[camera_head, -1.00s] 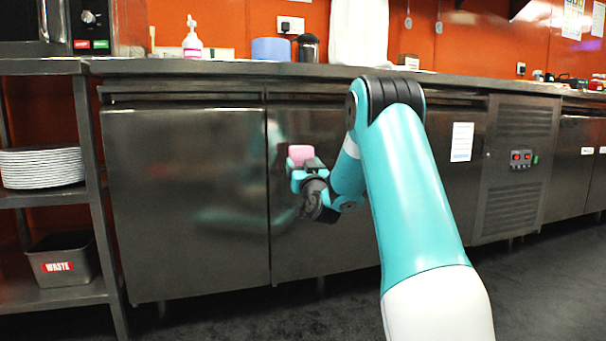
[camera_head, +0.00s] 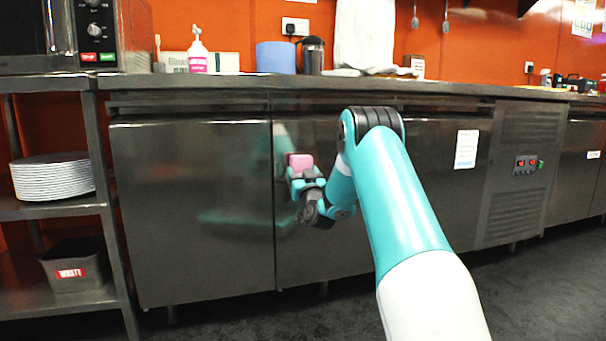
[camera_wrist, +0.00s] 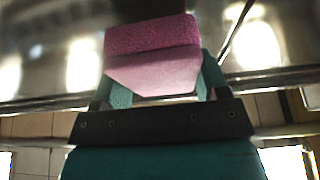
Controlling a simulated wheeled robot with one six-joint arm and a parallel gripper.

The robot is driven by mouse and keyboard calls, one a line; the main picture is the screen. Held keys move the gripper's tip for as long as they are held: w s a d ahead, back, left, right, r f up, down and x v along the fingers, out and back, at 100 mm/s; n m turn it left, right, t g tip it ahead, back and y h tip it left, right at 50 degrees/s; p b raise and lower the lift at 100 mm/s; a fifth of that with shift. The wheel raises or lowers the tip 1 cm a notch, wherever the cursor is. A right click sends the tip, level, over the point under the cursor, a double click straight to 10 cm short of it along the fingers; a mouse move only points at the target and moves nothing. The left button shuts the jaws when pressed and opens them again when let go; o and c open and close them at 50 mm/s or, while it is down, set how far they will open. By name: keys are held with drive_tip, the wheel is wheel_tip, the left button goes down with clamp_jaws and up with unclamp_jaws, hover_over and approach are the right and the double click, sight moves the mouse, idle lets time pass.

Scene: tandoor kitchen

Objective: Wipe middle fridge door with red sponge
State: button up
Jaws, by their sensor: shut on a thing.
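The sponge (camera_head: 300,162) looks pink-red and sits between the fingers of my gripper (camera_head: 302,178). In the wrist view the sponge (camera_wrist: 152,55) is held between the two teal fingers of my gripper (camera_wrist: 155,82), which is shut on it. The middle fridge door (camera_head: 330,245) is dark, shiny steel and shut, partly hidden by my arm. The sponge is in front of the upper left part of this door, near its left edge. I cannot tell whether the sponge touches the door.
The left fridge door (camera_head: 190,215) is shut. A steel counter (camera_head: 230,87) runs above the doors, with a pink-labelled bottle (camera_head: 198,60) and a blue roll (camera_head: 276,57) on it. The dark floor is clear.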

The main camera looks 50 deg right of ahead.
drive_tip(key=shift+w+d+p, duration=0.5)
drive_tip(key=shift+w+p, duration=0.3)
drive_tip(key=shift+p, duration=0.35)
idle(0.4)
